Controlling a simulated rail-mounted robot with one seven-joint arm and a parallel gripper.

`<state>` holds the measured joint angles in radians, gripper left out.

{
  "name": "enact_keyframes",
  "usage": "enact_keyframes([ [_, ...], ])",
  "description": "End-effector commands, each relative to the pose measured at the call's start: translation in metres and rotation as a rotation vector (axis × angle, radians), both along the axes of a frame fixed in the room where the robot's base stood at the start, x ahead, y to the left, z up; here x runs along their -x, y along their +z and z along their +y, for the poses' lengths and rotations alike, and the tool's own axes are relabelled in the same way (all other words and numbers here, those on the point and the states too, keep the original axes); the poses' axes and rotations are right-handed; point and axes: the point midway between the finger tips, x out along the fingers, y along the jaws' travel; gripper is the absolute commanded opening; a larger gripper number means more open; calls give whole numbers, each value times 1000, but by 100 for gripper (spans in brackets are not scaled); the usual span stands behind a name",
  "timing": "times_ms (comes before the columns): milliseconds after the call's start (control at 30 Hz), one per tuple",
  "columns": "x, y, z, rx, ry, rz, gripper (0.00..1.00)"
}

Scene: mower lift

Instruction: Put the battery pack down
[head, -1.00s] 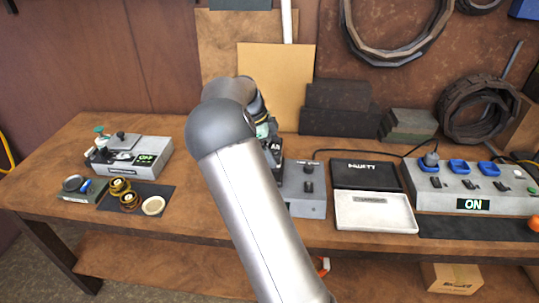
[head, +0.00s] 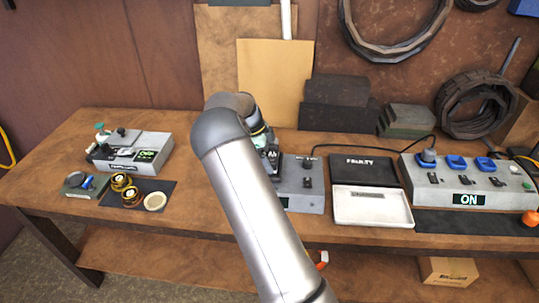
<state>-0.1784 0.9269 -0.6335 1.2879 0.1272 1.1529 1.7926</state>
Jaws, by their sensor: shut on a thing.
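My gripper (head: 268,150) is over the middle of the bench, largely hidden behind my arm. It is shut on a dark block with pale marks, which appears to be the battery pack (head: 273,162). The pack is right at the left side of a grey box (head: 303,180) with a dark knob and a cable. I cannot tell whether the pack touches the box or hangs just above it.
Right of the box is a white open tray (head: 372,222) with a black "FAULTY" panel (head: 366,170). A grey power strip (head: 425,185) reads "ON". At left stand a grey fixture (head: 150,143), brass rings (head: 122,182) and a dark mat (head: 160,187).

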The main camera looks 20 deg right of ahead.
Motion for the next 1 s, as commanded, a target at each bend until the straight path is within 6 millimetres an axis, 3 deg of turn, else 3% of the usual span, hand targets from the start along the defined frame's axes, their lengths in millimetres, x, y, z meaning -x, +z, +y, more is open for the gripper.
enact_keyframes([
  [133, 0, -5, 0, 0, 0, -1, 52],
  [167, 0, -6, 0, 0, 0, 0, 97],
  [200, 0, -5, 0, 0, 0, 0, 100],
  [567, -2, 7, 2, 0, 2, -2, 100],
  [1000, -19, 89, 31, 1, 2, -2, 100],
])
